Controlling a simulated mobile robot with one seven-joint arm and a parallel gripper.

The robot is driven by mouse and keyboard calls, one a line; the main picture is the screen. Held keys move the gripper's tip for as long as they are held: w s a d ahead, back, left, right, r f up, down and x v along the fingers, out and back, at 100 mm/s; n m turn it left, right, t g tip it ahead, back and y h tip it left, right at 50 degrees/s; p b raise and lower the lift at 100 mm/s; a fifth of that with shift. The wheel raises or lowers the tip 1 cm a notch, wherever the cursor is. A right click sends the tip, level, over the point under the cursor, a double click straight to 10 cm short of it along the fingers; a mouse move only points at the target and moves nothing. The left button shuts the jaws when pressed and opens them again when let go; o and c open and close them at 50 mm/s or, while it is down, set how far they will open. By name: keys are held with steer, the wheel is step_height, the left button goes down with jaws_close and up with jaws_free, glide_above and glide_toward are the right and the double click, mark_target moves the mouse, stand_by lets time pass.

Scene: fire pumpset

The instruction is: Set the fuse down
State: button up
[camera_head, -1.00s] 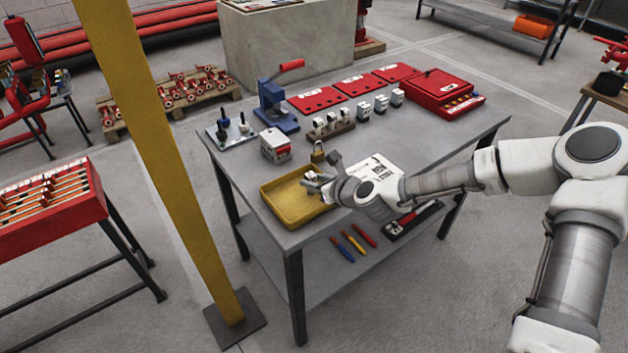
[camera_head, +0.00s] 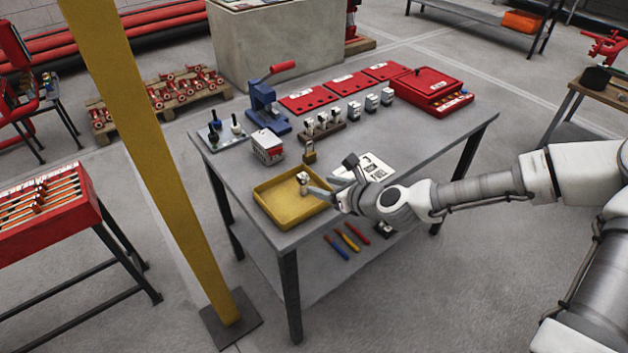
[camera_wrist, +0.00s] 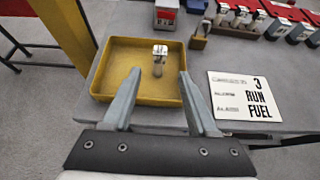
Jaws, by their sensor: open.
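The fuse (camera_wrist: 159,60), a small pale cylinder with a light metal cap, stands upright inside the yellow tray (camera_wrist: 103,78), right of its middle. In the head view the fuse (camera_head: 304,183) shows near the tray's (camera_head: 270,213) right side. My gripper (camera_wrist: 159,80) is open, with its two grey fingers apart in the wrist view and the fuse beyond and between the tips. No finger appears to touch it. In the head view my gripper (camera_head: 321,190) is at the tray's right edge, with the arm reaching in from the right.
A white card reading "3 RUN FUEL" (camera_wrist: 245,95) lies right of the tray. A brass padlock (camera_head: 309,153) and a red-and-white box (camera_head: 268,147) stand behind it. Blue, yellow and red-handled tools (camera_head: 348,241) lie on the lower shelf.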

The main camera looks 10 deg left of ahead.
steer(key=shift+v, duration=1.8)
